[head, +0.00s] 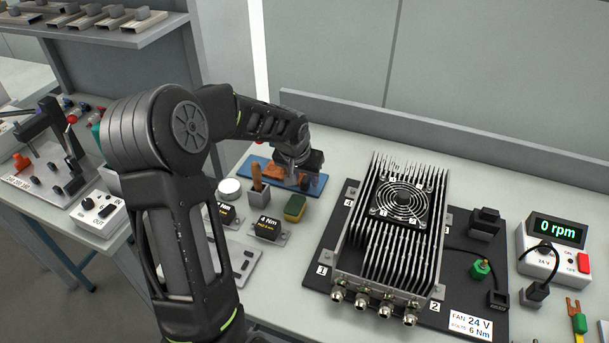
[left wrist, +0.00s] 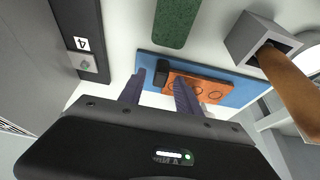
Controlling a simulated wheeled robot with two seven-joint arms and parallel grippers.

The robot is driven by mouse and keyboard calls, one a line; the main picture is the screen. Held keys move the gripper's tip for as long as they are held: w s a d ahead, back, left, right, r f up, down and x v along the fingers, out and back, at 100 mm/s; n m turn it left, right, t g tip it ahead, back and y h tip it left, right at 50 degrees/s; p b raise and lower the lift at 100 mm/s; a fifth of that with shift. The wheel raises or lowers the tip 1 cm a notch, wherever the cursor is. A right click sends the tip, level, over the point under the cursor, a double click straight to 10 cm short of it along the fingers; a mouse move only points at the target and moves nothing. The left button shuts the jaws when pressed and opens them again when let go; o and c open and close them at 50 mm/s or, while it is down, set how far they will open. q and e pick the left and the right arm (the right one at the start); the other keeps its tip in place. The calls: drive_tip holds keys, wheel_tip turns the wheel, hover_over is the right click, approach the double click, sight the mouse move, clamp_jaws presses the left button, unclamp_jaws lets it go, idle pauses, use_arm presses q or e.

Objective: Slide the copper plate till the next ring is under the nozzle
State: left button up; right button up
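The orange copper plate (head: 268,169) lies on a blue base (head: 313,187) at the back of the bench. In the left wrist view the plate (left wrist: 201,88) shows several dark ring outlines, and the blue base (left wrist: 236,95) extends beyond it. A small black block (left wrist: 162,71) stands at the plate's left end. My left gripper (head: 292,170) reaches down over the base, covering part of the plate. In the left wrist view its fingers (left wrist: 158,80) are apart, with the right one in front of the plate; contact cannot be told. I cannot make out a nozzle. My right gripper is out of view.
A grey holder (head: 258,195) with a brown handle, a green-and-yellow sponge (head: 295,207) and a white round tin (head: 230,188) stand close in front of the base. A finned fan unit (head: 390,240) on a black board fills the bench to the right.

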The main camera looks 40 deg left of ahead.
use_arm(q)
clamp_jaws()
idle(0.5)
drive_tip(key=shift+f, duration=0.1)
idle(0.9)
